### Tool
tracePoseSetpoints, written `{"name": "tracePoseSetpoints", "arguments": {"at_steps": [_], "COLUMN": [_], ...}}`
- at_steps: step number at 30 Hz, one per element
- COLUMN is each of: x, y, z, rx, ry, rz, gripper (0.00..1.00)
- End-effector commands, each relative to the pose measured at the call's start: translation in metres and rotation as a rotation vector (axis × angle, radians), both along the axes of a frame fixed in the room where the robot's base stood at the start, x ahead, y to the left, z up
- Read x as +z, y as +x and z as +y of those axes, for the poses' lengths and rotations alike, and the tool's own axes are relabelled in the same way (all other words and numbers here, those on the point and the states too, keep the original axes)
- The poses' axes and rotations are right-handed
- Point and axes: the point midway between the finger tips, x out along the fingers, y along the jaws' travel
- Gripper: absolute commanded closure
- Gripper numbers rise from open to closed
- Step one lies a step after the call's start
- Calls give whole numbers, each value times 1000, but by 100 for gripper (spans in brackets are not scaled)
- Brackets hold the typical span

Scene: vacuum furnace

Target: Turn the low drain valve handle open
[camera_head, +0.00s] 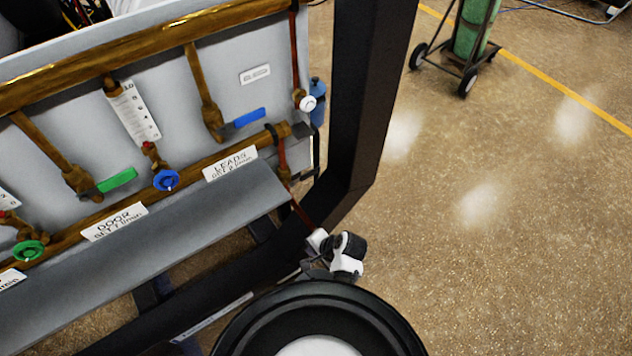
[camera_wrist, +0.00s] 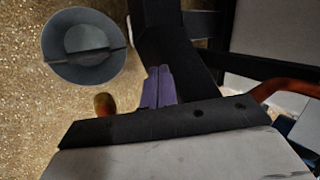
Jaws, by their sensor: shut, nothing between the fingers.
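My gripper (camera_wrist: 158,88) shows in the wrist view with its two purple fingers together and nothing between them. A copper pipe (camera_wrist: 290,87) comes in from the right and passes out of sight behind the gripper's dark body. A brownish rounded end (camera_wrist: 104,103) shows just left of the fingers; I cannot tell whether it belongs to that pipe. I cannot make out the low drain valve handle in either view; the gripper may hide it. In the head view, a thin reddish pipe (camera_head: 299,211) runs down from the panel to the white and black end of my arm.
The grey panel (camera_head: 172,62) carries a blue lever (camera_head: 249,117), a green lever (camera_head: 117,180) and round knobs. A dark frame post (camera_head: 368,90) stands beside it. A grey round vessel (camera_wrist: 84,70) is near the fingers. A cylinder cart (camera_head: 466,45) stands far off; floor between is clear.

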Motion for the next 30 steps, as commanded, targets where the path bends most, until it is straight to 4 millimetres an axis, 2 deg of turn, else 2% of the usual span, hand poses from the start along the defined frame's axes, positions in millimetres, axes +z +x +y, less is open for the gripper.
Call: {"name": "tracePoseSetpoints", "arguments": {"at_steps": [6, 15, 22, 30], "x": [37, 94, 123, 131], "y": [26, 55, 65, 67], "z": [-11, -39, -57, -63], "rx": [-453, -961, -1153, -1198], "ry": [337, 865, 1148, 1226], "rz": [91, 282, 411, 453], "gripper": [100, 100, 100, 100]}}
